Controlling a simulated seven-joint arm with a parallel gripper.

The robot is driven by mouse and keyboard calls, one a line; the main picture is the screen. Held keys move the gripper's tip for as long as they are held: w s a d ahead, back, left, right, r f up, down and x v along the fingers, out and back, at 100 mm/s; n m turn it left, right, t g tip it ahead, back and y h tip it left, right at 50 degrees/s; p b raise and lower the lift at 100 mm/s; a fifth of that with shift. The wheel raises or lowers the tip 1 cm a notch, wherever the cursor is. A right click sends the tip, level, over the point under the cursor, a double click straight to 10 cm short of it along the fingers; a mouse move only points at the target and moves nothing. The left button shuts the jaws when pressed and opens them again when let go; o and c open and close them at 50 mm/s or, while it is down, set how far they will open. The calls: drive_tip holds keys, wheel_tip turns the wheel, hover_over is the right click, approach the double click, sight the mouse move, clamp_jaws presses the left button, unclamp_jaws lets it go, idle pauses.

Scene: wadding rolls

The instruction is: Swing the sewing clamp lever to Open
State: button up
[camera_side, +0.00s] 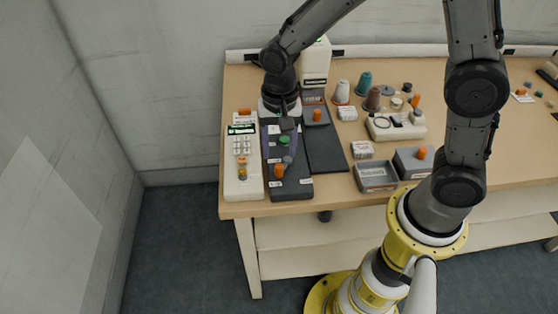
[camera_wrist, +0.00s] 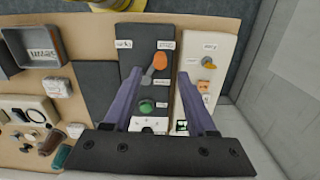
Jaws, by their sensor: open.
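The clamp lever, a grey arm with an orange knob (camera_wrist: 160,61), is on a dark panel (camera_wrist: 119,60). In the side view its knob (camera_side: 279,171) is near the panel's front end. Small white labels sit around the lever; their words are too small to read. A green button (camera_wrist: 147,105) is beside the lever's pivot end. My gripper (camera_wrist: 160,74) is open, with purple fingers pointing down over the panel. In the wrist view the lever appears between the fingertips; I see no contact. In the side view my gripper (camera_side: 280,149) partly hides the panel.
A white panel (camera_side: 235,187) with orange and yellow knobs stands close beside the dark panel, at the table's left end. On the other side are a dark flat pad (camera_side: 325,150), a grey tray (camera_side: 375,187) and a grey box with an orange knob (camera_side: 412,163). Thread cones stand behind.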

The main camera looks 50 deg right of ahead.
sight(279, 166)
drive_tip(key=shift+f, duration=2.55)
clamp_jaws()
